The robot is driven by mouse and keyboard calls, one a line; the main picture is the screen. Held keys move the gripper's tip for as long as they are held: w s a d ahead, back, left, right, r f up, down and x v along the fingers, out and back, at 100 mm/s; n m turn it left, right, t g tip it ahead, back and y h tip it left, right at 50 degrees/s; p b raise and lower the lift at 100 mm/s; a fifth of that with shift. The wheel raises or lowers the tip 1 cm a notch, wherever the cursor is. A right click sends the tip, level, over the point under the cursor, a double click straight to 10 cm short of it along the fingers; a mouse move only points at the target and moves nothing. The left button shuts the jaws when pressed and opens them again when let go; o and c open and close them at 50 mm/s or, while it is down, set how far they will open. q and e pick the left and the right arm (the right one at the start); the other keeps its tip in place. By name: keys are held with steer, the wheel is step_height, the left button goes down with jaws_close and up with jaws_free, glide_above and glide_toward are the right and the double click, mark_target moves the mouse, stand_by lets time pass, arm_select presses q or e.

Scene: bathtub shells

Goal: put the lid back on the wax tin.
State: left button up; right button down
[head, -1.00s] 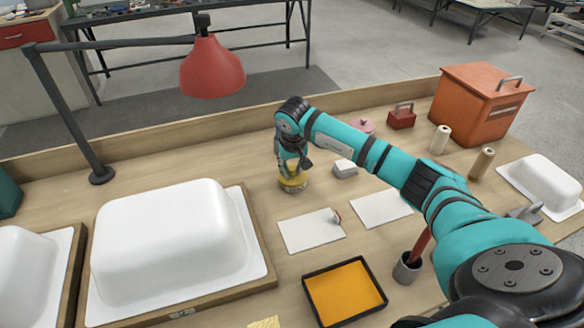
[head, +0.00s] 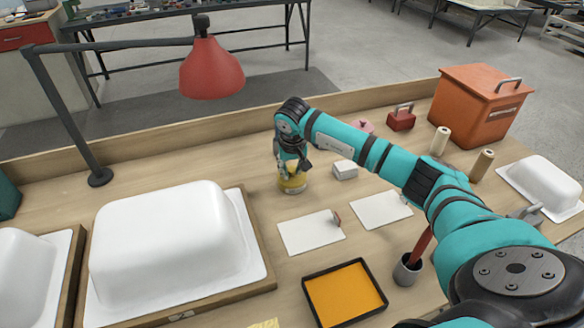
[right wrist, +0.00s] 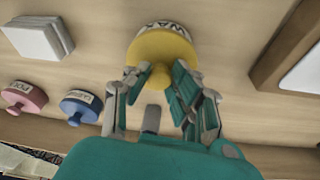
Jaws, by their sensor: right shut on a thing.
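The wax tin (head: 293,186) stands on the bench behind the white sheets, its yellow body partly hidden by my right gripper (head: 291,168). In the right wrist view its WAX label (right wrist: 168,27) shows past the yellow lid (right wrist: 160,52). My right gripper (right wrist: 160,80) is shut on the lid's knob, with the fingers on both sides of it. The lid is over the tin's top. I cannot tell whether it is seated or a little above the rim. My left gripper is not in view.
Pink (right wrist: 24,96) and blue (right wrist: 80,106) tins and a white block (right wrist: 38,38) stand near. A white tub shell (head: 170,240) on a wooden board lies left. A red lamp (head: 211,70) hangs behind it. An orange tray (head: 343,294) lies in front.

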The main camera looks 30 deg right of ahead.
stand_by(0.7)
steer(key=c, duration=0.6)
jaws_free()
steer(key=shift+r, duration=0.1)
steer(key=shift+r+p, duration=2.1)
steer(key=shift+r, duration=1.3)
jaws_close()
